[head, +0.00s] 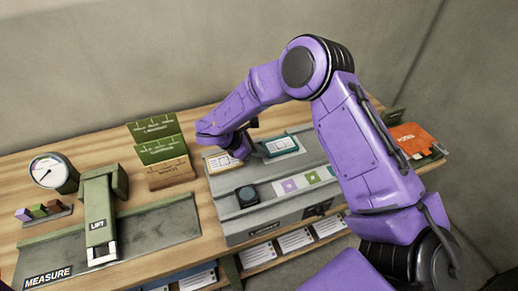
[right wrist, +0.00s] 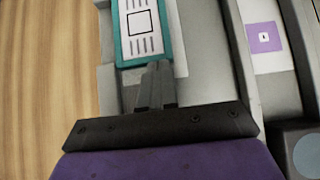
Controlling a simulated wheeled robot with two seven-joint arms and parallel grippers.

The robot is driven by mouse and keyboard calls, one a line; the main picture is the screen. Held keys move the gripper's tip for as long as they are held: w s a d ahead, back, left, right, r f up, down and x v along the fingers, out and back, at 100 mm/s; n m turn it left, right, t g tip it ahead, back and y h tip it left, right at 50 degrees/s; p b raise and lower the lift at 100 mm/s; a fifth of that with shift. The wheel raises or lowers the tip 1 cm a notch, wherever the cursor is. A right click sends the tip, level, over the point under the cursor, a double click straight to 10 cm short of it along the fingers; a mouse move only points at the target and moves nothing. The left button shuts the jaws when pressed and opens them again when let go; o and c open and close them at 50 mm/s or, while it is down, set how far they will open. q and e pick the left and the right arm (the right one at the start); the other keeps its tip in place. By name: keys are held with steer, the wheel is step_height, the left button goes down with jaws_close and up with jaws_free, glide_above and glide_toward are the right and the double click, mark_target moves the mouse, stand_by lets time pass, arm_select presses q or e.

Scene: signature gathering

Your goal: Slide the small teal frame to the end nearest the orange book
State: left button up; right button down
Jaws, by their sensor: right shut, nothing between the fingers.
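The small teal frame (head: 282,146) lies on the upper strip of a grey stepped stand (head: 265,222). It has a teal rim around a white printed card. In the right wrist view the teal frame (right wrist: 121,50) is just ahead of my fingertips. My right gripper (head: 244,148) is shut and empty at the left end of the frame. In the wrist view its fingers (right wrist: 156,72) are at the frame's near edge; I cannot tell if they touch. The orange book (head: 411,139) lies at the far right of the table, beyond the stand. My left gripper is not in view.
A card with a tan edge (head: 222,162) lies left of the frame. A dark round knob (head: 247,195) and coloured tiles (head: 290,185) sit on the lower step. Green-topped card holders (head: 158,150), a gauge (head: 52,172) and a green lift device (head: 103,208) stand left.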

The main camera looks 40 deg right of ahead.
mark_target(279, 149)
steer(key=shift+a, duration=0.1)
steer(key=shift+d, duration=0.4)
steer(key=s+d+b, duration=0.1)
steer(key=d, duration=0.4)
steer(key=s+d+b, duration=0.1)
steer(key=d+b, duration=0.1)
steer(key=d, duration=0.4)
steer(key=s+d+b, duration=0.2)
steer(key=d, duration=0.3)
steer(key=shift+d, duration=0.2)
steer(key=shift+s+d, duration=0.2)
steer(key=shift+d, duration=0.2)
steer(key=shift+w+a, duration=0.1)
steer(key=a+b, duration=0.1)
steer(key=a, duration=0.1)
steer(key=w+a+b, duration=0.1)
steer(key=a, duration=0.1)
steer(key=shift+a+r+b, duration=0.1)
steer(key=shift+a+b, duration=0.05)
steer(key=shift+b, duration=0.2)
steer(key=b+v, duration=0.1)
steer(key=v, duration=0.7)
steer(key=shift+r+b, duration=0.25)
steer(key=shift+b, duration=0.05)
steer(key=shift+w+a+r, duration=0.1)
steer(key=shift+a+r, duration=0.3)
